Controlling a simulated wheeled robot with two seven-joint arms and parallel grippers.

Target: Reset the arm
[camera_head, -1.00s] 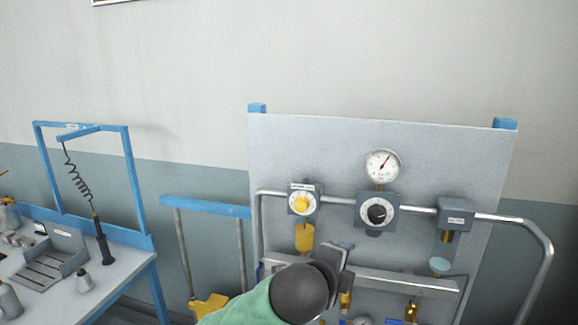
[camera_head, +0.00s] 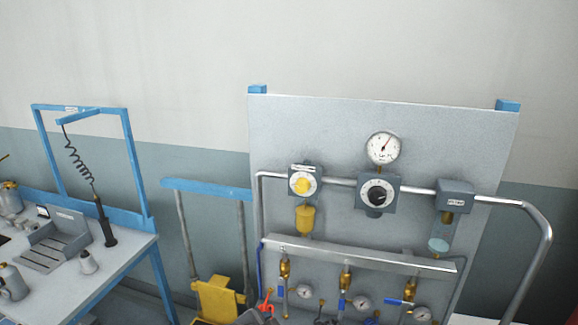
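Neither of my grippers shows clearly now. A small dark grey shape at the bottom edge, below the panel's left part, may be a part of my arm, but too little of it shows to tell.
Below the pipe is a metal manifold (camera_head: 360,256) with brass valves, blue levers and small gauges. A yellow stand (camera_head: 217,300) with a blue crossbar (camera_head: 205,188) is left of it. A bench (camera_head: 125,250) with a blue frame, tool and bottles stands at the left.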

